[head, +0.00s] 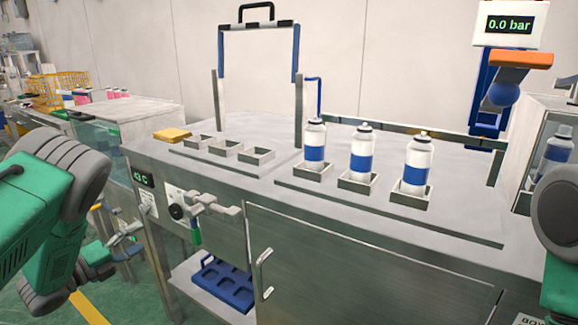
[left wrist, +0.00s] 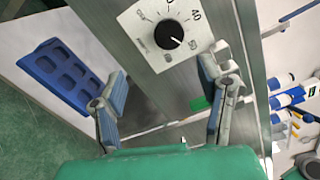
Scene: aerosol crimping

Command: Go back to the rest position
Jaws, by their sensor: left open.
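My left gripper (head: 122,240) hangs in front of the bench at its left end, beside the control panel. In the left wrist view the two fingers of my left gripper (left wrist: 162,78) stand well apart with nothing held between them. The dial (left wrist: 168,34) lies beyond the fingertips; it also shows in the head view (head: 176,211). A green-handled fitting (head: 196,232) sits right of the dial, partly behind a finger in the wrist view. A piece of my right arm shows at the right edge of the head view, but its gripper is out of frame.
Three white cans with blue bands, one of them the middle can (head: 364,152), stand upright in holders on the bench (head: 235,125). Three holders further left are empty. A blue tray (head: 222,283) rests on the low shelf. A display (head: 510,24) reads 0.0 bar.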

